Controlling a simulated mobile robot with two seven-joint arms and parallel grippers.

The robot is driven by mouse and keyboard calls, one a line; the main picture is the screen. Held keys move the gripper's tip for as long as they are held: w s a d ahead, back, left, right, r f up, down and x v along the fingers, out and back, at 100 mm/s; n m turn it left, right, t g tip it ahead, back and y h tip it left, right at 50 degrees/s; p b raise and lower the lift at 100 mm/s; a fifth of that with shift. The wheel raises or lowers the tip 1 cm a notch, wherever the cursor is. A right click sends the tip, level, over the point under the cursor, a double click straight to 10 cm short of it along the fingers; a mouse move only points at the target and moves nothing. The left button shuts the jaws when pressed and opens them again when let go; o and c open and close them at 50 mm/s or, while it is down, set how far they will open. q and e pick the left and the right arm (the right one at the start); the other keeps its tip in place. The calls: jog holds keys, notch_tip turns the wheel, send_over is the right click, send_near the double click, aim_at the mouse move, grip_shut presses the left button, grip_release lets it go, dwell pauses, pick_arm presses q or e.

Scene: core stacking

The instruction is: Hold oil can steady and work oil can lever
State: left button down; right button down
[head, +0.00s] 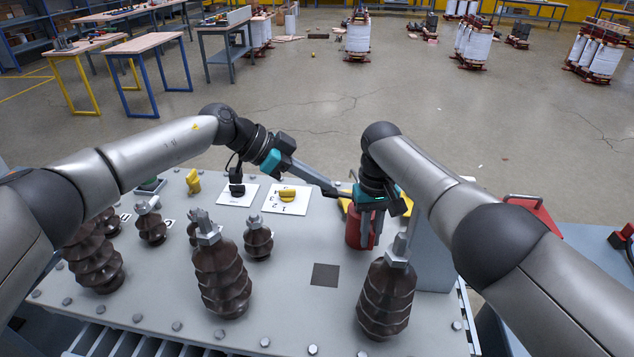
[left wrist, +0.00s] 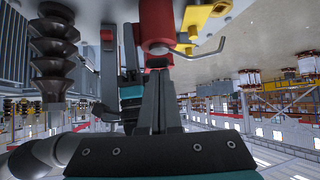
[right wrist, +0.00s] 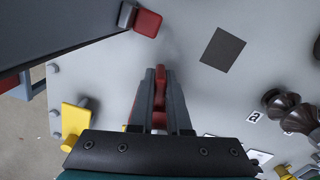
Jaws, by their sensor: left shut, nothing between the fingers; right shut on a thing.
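The red oil can (head: 353,230) stands on the grey top of the machine in the head view. My right gripper (head: 368,242) points down and is shut on it; in the right wrist view a narrow red part (right wrist: 160,88) shows between the fingers. My left gripper (head: 332,190) is shut and empty, its tips close to the can's upper part. In the left wrist view these fingertips (left wrist: 158,72) lie against or just beside the red can (left wrist: 156,22); contact cannot be told. A thin bent grey rod (left wrist: 207,50) sticks out from the can. The lever is not clearly distinguishable.
Brown ribbed insulators (head: 220,278) and (head: 386,295) stand at the front. A white plate with a yellow knob (head: 287,195) lies left of the can. A dark square (head: 325,275) marks the top. A grey box (head: 435,265) stands right of the can.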

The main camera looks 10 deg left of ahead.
pick_arm(q)
jog(key=r, duration=0.1)
jog(key=d+r, duration=0.1)
jog(key=r, duration=0.1)
jog(key=shift+w+r, duration=0.15)
jog(key=shift+r, duration=0.1)
jog(key=a+f+v, duration=0.1)
jog(key=v, duration=0.8)
jog(key=shift+s+a, duration=0.3)
jog(key=shift+a, duration=0.05)
dwell(1.9)
jog(key=d+r, duration=0.2)
jog(key=d, duration=0.1)
jog(key=shift+w+r, duration=0.2)
jog(key=shift+w, duration=0.2)
